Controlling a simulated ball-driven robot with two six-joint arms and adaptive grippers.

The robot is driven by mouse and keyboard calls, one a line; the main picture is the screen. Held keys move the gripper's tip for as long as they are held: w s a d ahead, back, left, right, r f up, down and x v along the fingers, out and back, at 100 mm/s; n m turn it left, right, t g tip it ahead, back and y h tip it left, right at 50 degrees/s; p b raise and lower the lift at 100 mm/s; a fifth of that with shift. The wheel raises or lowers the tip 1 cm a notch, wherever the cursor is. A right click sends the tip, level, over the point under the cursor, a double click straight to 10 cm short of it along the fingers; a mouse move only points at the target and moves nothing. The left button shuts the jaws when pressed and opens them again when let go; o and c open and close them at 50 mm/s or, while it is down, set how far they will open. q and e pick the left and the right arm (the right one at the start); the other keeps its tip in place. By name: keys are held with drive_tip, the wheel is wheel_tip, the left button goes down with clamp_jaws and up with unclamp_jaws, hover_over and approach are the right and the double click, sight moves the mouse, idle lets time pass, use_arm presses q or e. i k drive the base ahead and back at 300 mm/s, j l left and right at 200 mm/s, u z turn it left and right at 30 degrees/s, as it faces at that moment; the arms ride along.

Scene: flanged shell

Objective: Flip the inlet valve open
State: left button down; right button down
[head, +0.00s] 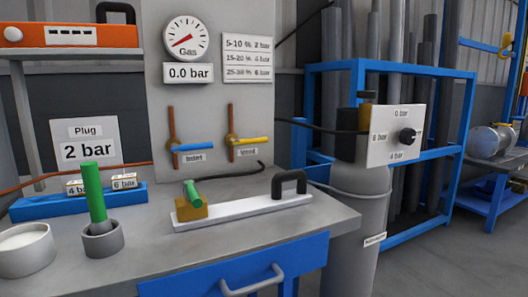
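The valve with the blue lever (193,147) is on the grey panel (215,105), left of the other valve. Its small label seems to read inlet, but the print is blurred. The blue lever lies about level, pointing right, across a vertical copper-coloured pipe (171,125). A second valve with a yellow lever (254,141) sits to its right, also about level, with a label that seems to read vent. The gas gauge (186,38) above has a red needle, and its display (188,73) reads 0.0 bar. Neither of my grippers is in view.
A workbench (150,250) stands before the panel. On it are a green rod (94,192) in a grey cup, a white bar (240,210) with a brass block and black handle, and a blue rack (60,205). A grey cylinder (353,220) stands at right.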

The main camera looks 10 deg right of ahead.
sight(176, 148)
drive_tip(key=i+l, duration=0.1)
drive_tip(key=l, duration=0.85)
drive_tip(key=i+l, duration=0.15)
drive_tip(key=l, duration=0.35)
drive_tip(key=i+l, duration=0.1)
drive_tip(key=l, duration=0.35)
